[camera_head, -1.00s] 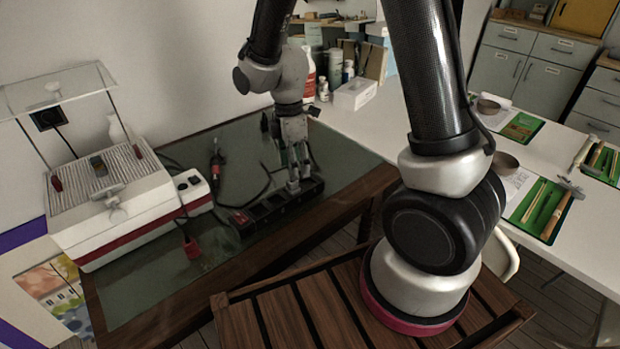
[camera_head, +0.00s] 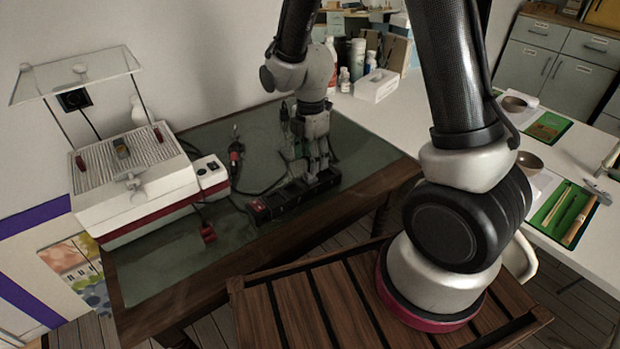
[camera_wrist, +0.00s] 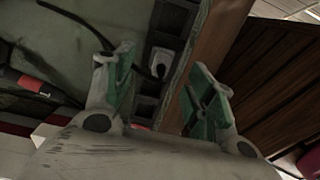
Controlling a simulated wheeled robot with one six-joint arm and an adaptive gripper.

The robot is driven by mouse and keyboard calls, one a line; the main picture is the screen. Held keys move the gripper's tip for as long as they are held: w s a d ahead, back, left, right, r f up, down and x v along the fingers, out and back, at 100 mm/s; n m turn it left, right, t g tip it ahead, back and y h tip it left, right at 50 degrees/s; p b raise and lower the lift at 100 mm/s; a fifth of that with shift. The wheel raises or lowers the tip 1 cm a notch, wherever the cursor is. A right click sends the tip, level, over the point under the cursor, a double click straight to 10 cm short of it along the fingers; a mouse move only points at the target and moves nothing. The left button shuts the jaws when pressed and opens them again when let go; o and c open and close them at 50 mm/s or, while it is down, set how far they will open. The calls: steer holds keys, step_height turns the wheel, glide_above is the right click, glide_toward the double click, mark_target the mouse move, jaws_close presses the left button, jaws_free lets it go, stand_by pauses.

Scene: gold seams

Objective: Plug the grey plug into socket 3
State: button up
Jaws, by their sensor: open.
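The black power strip (camera_head: 268,210) lies on the green mat near the table's front edge. It runs top to bottom in the wrist view (camera_wrist: 174,18). A pale grey plug (camera_wrist: 163,58) with a black cable sits on one socket place of the strip; how deep it sits and which socket number it is, I cannot tell. My gripper (camera_head: 319,172) is over the strip, fingers pointing down. In the wrist view my gripper (camera_wrist: 160,78) is open, its green-lined fingers on either side of the strip, apart from the plug. In the head view the fingers hide the plug.
A white-and-red machine (camera_head: 135,195) with a glass shield stands left on the mat. A red plug (camera_head: 207,233) and a red-and-black tool (camera_head: 236,152) lie nearby among loose cables. A slatted wooden surface (camera_head: 300,305) is in front.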

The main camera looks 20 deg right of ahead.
steer(key=shift+d+f, duration=0.15)
steer(key=shift+f, duration=1.15)
steer(key=shift+d+f, duration=0.1)
steer(key=shift+f, duration=1.15)
steer(key=shift+c, duration=0.4)
steer(key=c, duration=1)
steer(key=shift+c, duration=0.2)
step_height(320, 180, up, 10)
steer(key=shift+r, duration=0.1)
